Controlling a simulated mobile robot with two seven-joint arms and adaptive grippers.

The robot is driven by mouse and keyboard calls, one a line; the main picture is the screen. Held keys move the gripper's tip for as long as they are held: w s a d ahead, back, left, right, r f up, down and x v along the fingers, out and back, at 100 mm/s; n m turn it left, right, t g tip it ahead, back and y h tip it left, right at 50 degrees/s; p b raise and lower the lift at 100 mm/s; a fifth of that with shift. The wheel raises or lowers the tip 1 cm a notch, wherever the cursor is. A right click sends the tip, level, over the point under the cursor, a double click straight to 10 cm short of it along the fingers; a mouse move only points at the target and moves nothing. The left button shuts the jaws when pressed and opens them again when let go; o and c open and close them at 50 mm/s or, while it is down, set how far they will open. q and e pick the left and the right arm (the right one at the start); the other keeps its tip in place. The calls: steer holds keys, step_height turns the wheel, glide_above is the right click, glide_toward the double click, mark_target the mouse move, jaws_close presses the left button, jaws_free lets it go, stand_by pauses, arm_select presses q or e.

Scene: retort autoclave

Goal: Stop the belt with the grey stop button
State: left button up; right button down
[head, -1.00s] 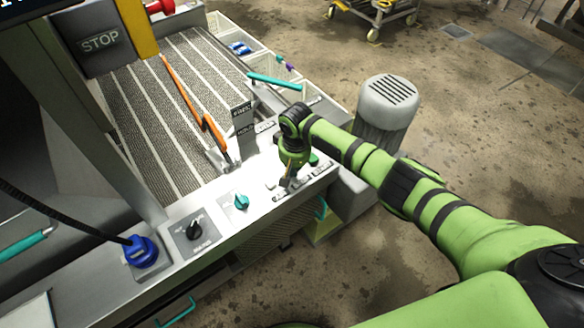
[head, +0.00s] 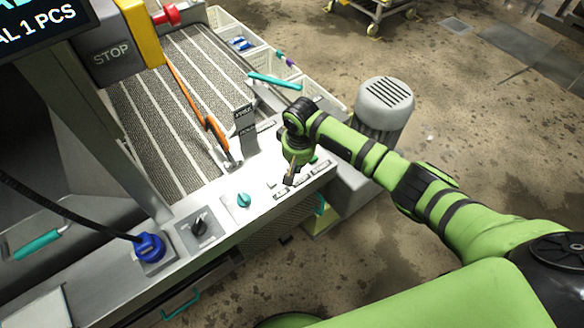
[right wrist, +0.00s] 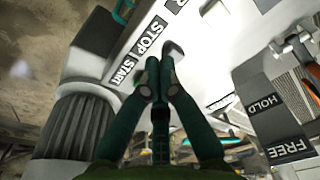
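My right gripper (head: 289,179) points down over the front control panel in the head view. In the right wrist view its dark teal fingers (right wrist: 158,66) are close together, shut and empty. The STOP label (right wrist: 150,36) and START label (right wrist: 122,70) are just beyond them. A grey stop button (right wrist: 173,49) shows beside the STOP label, right at the fingertips; I cannot tell whether they touch it. In the head view the gripper hides this button. My left gripper is out of view.
A pale button (head: 271,184), teal knob (head: 244,200), black selector (head: 199,226) and blue plug (head: 149,247) sit left of the gripper. A HOLD/FREE plate (head: 245,122) stands behind it, beside the striped belt (head: 160,115). A grey motor (head: 384,100) stands to the right.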

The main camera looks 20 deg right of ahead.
step_height(320, 180, up, 7)
steer(key=shift+s+r, duration=0.15)
steer(key=shift+s, duration=0.2)
stand_by(0.7)
